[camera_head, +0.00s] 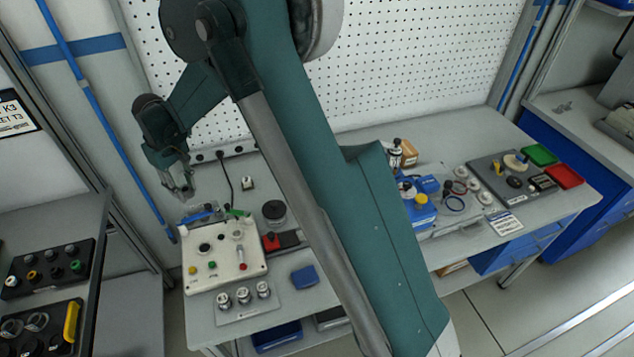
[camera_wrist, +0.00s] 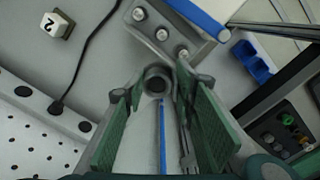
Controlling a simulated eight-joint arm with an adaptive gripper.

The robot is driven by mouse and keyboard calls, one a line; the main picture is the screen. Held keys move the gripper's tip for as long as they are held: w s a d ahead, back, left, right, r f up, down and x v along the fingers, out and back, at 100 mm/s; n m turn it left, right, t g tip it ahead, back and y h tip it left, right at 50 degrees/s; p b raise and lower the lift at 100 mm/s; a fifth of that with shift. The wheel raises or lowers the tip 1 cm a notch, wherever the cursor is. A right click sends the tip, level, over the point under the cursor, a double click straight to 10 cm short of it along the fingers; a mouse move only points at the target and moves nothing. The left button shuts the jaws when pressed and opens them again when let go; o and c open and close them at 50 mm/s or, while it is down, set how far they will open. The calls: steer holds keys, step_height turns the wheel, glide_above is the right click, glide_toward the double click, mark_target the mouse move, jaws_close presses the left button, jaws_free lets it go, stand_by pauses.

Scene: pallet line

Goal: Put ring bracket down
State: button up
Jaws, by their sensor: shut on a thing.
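The ring bracket (camera_wrist: 149,73), a grey piece with a round dark hole, sits between the fingertips in the wrist view. My gripper (camera_wrist: 157,92) is shut on it, with a green-padded finger on either side. In the head view my gripper (camera_head: 182,192) hangs above the back left of the bench, behind the white panel. The bracket is too small there to make out clearly. A grey block with three round studs (camera_wrist: 150,33) lies just beyond the bracket in the wrist view; I cannot tell whether they touch.
A white control panel (camera_head: 222,262) stands at the bench front. A numbered white cube (camera_wrist: 57,25) and a black cable (camera_wrist: 82,68) are left of the grey block. A blue bar (camera_wrist: 197,15) lies beside the block. A perforated wall (camera_head: 420,60) rises behind.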

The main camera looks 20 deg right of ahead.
steer(key=w+d+m, duration=0.2)
steer(key=d+m, duration=0.5)
steer(key=d, duration=2.7)
steer(key=shift+w+r+m, duration=0.3)
steer(key=shift+m, duration=0.1)
steer(key=shift+f, duration=0.1)
steer(key=shift+f, duration=3)
steer(key=shift+f, duration=1.9)
steer(key=shift+f, duration=0.15)
steer(key=o, duration=1)
steer(key=shift+c, duration=0.2)
